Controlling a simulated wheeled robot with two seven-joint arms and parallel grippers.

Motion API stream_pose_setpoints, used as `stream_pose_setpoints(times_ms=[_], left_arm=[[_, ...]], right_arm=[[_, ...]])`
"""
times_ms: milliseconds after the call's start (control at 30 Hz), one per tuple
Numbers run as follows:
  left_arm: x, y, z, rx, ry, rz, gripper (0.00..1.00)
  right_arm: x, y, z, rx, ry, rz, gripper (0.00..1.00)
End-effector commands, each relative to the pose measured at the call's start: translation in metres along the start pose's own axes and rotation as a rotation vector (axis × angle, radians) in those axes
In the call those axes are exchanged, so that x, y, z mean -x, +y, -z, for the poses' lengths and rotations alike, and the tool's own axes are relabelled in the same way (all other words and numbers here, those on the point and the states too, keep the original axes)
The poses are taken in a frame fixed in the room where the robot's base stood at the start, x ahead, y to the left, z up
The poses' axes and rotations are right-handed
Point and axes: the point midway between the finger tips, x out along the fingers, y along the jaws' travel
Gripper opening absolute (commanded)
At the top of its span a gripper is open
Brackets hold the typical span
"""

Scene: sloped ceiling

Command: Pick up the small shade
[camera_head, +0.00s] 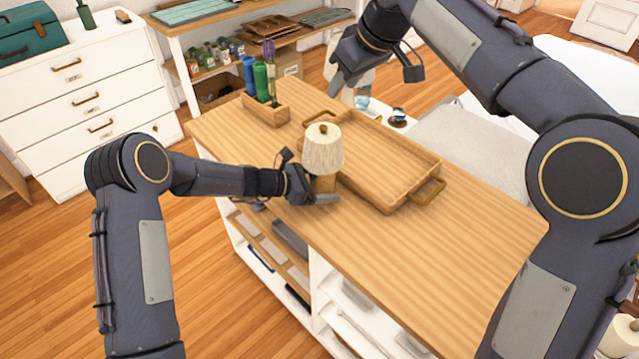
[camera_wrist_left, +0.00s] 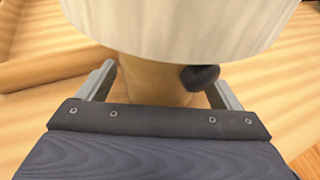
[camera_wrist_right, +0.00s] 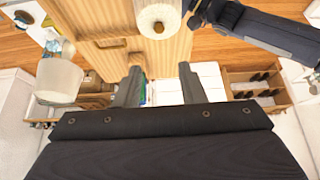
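A small lamp with a pale pleated shade (camera_head: 323,151) and a tan base (camera_head: 323,185) stands upright on the wooden tabletop. In the left wrist view the shade (camera_wrist_left: 180,25) fills the top, with the base (camera_wrist_left: 150,82) and a dark knob below. My left gripper (camera_head: 309,180) is open, its fingers (camera_wrist_left: 160,85) on either side of the base with gaps showing. The shade top also shows in the right wrist view (camera_wrist_right: 158,17). My right gripper (camera_wrist_right: 161,88) is open and empty, raised above the far side of the table.
A wooden tray (camera_head: 385,165) lies right beside the lamp. A box of bottles (camera_head: 266,112) stands at the table's far left corner. A larger pale shade (camera_wrist_right: 58,81) is near my right gripper. The table's near right part (camera_head: 430,250) is clear.

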Motion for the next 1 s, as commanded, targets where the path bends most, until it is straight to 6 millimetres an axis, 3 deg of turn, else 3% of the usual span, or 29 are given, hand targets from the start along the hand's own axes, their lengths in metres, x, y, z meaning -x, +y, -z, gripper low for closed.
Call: stream_pose_setpoints(times_ms=[67,433,533,700,833,1000], left_arm=[[0.0,0.0,0.0,0.0,0.0,0.0,0.76],[0.0,0.0,0.0,0.0,0.0,0.001,0.28],[0.0,0.0,0.0,-0.001,0.0,0.001,0.27],[0.0,0.0,0.0,-0.001,0.0,0.001,0.27],[0.0,0.0,0.0,-0.001,0.0,0.0,0.27],[0.0,0.0,0.0,0.0,0.0,0.0,0.27]], right_arm=[[0.0,0.0,0.0,0.0,0.0,0.0,0.36],[0.0,0.0,0.0,0.0,0.0,0.0,0.36],[-0.006,-0.001,0.0,-0.013,-0.011,-0.005,0.48],[-0.048,-0.004,-0.004,-0.123,-0.084,-0.055,0.7],[-0.07,-0.003,-0.007,-0.175,-0.11,-0.084,0.87],[-0.099,-0.001,-0.011,-0.18,-0.113,-0.086,0.87]])
